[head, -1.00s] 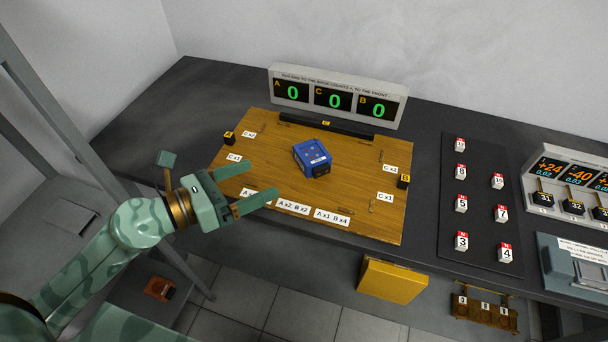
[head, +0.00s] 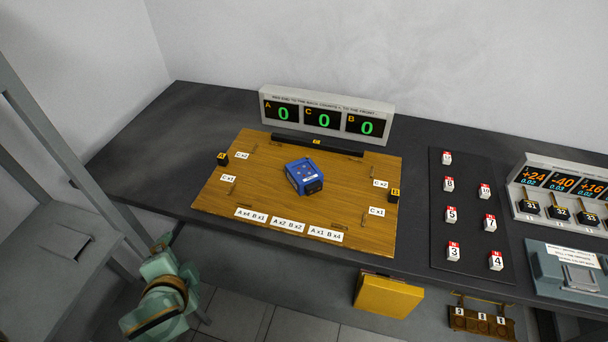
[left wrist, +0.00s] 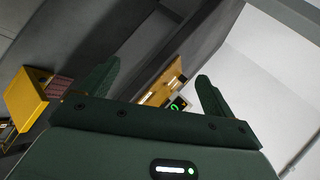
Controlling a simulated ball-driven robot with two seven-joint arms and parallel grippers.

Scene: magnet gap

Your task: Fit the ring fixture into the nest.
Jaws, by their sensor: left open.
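My left gripper (head: 160,262) is low at the left, in front of the bench edge and away from the board. In the left wrist view its two fingers (left wrist: 156,82) are spread apart with nothing between them. A blue block (head: 304,175) with small orange marks lies on the wooden board (head: 250,190), well away from my gripper. I cannot tell which thing is the ring fixture or which is the nest. A brass holder (head: 482,322) with several round places hangs below the bench front at the lower right. My right gripper is not in view.
A display (head: 325,115) reading 0, 0, 0 stands behind the board. Numbered blocks stand on a dark mat (head: 470,205) at the right, beside a panel (head: 560,192) and a grey-blue device (head: 566,272). A yellow box (head: 388,295) is at the bench front. The bench's left end is clear.

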